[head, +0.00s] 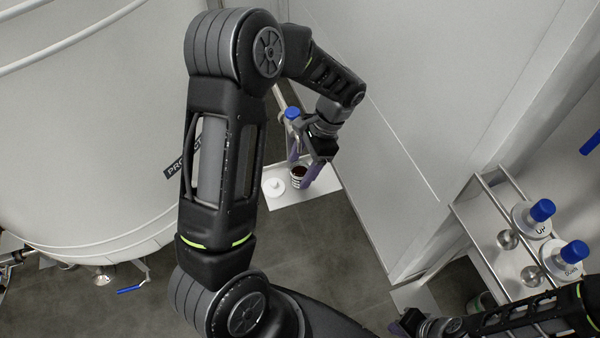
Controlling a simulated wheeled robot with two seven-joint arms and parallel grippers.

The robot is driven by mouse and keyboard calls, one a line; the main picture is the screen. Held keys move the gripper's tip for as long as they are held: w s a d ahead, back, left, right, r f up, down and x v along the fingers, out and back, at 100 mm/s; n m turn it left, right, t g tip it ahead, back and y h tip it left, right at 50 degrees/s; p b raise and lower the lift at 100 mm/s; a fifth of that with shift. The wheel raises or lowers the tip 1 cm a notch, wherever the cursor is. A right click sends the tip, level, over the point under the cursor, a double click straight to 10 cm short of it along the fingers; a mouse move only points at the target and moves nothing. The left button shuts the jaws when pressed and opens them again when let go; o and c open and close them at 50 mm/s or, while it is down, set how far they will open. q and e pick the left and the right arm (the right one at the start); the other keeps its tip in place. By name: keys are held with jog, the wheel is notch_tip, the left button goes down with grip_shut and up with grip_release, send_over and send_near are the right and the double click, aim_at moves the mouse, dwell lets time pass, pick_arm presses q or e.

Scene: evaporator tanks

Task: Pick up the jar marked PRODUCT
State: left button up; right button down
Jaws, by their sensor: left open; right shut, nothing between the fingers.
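A small jar (297,181) with dark brown contents and a pale label stands open on a white shelf (306,193) beside the large tank. Its label is too small to read, so I cannot tell whether it says PRODUCT. My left gripper (302,167) points down at the jar and is open. One purple finger shows above and left of the jar, the other at its right edge. I cannot tell whether either touches it. My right gripper (404,323) is shut and empty at the bottom, far from the jar.
A white lid-like disc (275,186) lies left of the jar. A large pale tank (85,130) fills the left, with a label partly hidden by my arm. A wall panel (400,130) stands right of the jar. A metal rack (478,222) with blue-handled valves stands at right.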

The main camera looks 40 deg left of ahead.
pick_arm(q)
jog(key=shift+s+a+f, duration=0.1)
jog(key=shift+s+f, duration=0.05)
jog(key=shift+f, duration=0.4)
jog(key=shift+c, duration=0.5)
grip_shut()
